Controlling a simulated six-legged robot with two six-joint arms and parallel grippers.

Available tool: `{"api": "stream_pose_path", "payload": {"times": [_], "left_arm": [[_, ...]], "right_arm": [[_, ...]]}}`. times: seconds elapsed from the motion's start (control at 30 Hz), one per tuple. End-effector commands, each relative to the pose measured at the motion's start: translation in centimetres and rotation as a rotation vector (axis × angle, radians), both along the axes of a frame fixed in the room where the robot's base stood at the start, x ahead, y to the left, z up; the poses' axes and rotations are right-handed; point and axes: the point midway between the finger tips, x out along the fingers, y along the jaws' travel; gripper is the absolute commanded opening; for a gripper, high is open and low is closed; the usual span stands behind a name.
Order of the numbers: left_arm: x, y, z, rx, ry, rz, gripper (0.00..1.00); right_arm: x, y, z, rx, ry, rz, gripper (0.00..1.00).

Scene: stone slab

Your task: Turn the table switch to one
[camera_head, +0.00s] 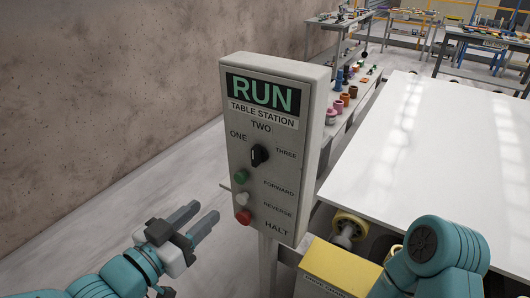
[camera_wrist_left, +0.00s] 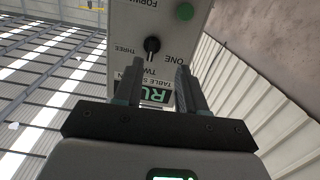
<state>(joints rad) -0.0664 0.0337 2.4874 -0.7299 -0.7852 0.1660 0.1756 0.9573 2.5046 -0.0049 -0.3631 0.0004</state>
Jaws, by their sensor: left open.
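The table switch (camera_head: 259,155) is a black rotary knob on the grey control box (camera_head: 311,150), with labels ONE to its upper left, TWO above and THREE to its right. Its handle appears to point up toward TWO. The knob also shows upside down in the left wrist view (camera_wrist_left: 152,45), beyond the fingertips. My left gripper (camera_head: 204,211) is open and empty, to the left of the box and lower than the knob, apart from it. Its two fingers also frame the box face in the left wrist view (camera_wrist_left: 158,70). My right gripper is out of view.
Below the knob are a green button (camera_head: 241,176), a white button (camera_head: 243,199) and a red button (camera_head: 243,217). A white slab table (camera_head: 430,150) lies to the right. A stone wall (camera_head: 120,90) stands at left; the floor between is clear.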

Motion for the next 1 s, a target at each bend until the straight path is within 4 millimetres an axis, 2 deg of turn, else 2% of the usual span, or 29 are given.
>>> {"api": "stream_pose_path", "payload": {"times": [0.03, 0.13, 0.23, 0.33, 0.47, 0.8, 1.0], "left_arm": [[-0.4, 0.2, 1.4, -0.002, -0.032, 0.003, 0.40], [-1.1, 0.5, 3.0, -0.005, -0.069, 0.006, 0.40], [-1.3, 0.3, 3.8, -0.006, -0.087, 0.004, 0.40], [-0.6, -0.4, 3.8, -0.006, -0.087, -0.001, 0.40], [1.5, -1.9, 3.9, -0.006, -0.083, -0.002, 0.40], [8.3, -6.9, 3.9, -0.006, -0.083, -0.003, 0.40], [11.0, -8.8, 3.8, -0.006, -0.085, -0.003, 0.40]], "right_arm": [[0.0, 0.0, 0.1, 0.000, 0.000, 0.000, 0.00], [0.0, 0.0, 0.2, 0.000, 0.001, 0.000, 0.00], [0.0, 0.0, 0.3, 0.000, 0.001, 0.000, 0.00], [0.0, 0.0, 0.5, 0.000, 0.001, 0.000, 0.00], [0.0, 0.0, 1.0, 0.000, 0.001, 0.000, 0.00], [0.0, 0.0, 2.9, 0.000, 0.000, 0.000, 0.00], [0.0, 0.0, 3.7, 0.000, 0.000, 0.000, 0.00]]}}
